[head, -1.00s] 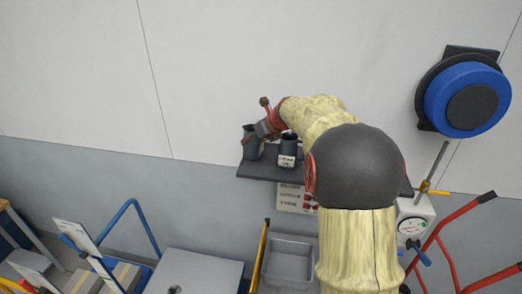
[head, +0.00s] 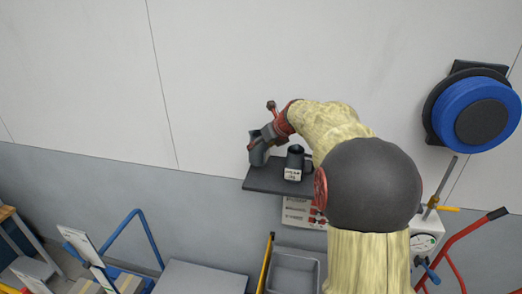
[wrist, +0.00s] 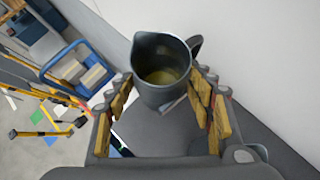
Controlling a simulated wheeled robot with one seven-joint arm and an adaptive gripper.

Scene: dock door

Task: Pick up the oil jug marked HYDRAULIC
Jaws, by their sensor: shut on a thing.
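My gripper (head: 266,140) is shut on a dark grey jug (head: 258,153) at the left end of the wall shelf. In the wrist view this jug (wrist: 160,92) stands between the padded fingers, nearly upright, with yellowish oil inside and its handle on the right. It appears to be slightly above the shelf. Any marking on it is hidden from both views. A second dark jug (head: 295,157) stands on the shelf to its right, with a white label too small to read.
The dark shelf (head: 262,185) is fixed to the wall, with a printed sign (head: 297,211) below it. A blue hose reel (head: 494,122) hangs at the right. A grey bin (head: 294,272) and a blue-handled cart (head: 135,235) stand below. The wall above the shelf is clear.

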